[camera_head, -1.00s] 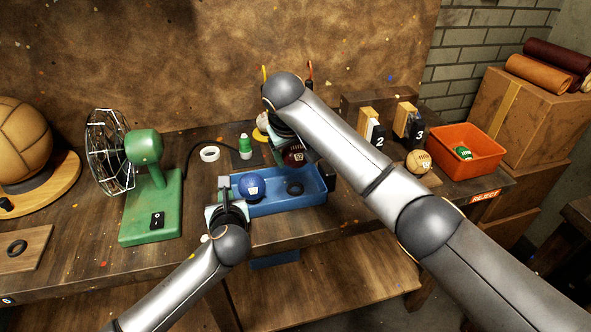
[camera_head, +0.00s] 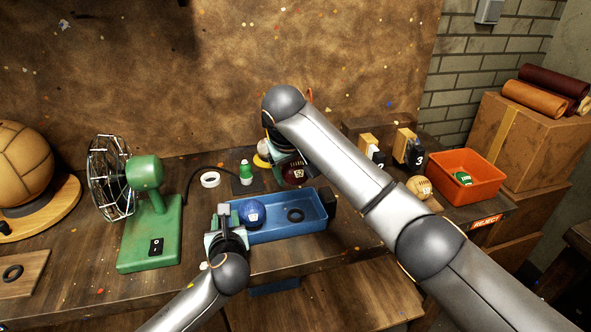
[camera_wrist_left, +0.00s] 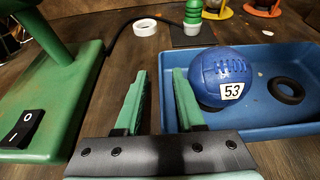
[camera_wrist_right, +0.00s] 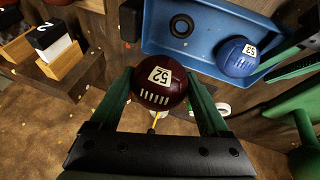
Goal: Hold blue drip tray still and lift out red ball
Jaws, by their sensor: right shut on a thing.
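The dark red ball (camera_head: 294,172), numbered 52, is held between the fingers of my right gripper (camera_wrist_right: 160,92). It is raised above the back edge of the blue drip tray (camera_head: 262,237), and my right arm partly hides it in the head view. The right wrist view shows the red ball (camera_wrist_right: 160,80) clear of the tray floor. A blue ball (camera_head: 252,212), numbered 53, and a black ring (camera_head: 295,215) lie in the tray. My left gripper (camera_wrist_left: 160,95) is at the tray's left end, its fingers apart with a narrow gap around the tray's left wall.
A green fan (camera_head: 150,210) stands left of the tray. Numbered stands, a tan ball (camera_head: 420,187) and an orange bin (camera_head: 468,178) are to the right.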

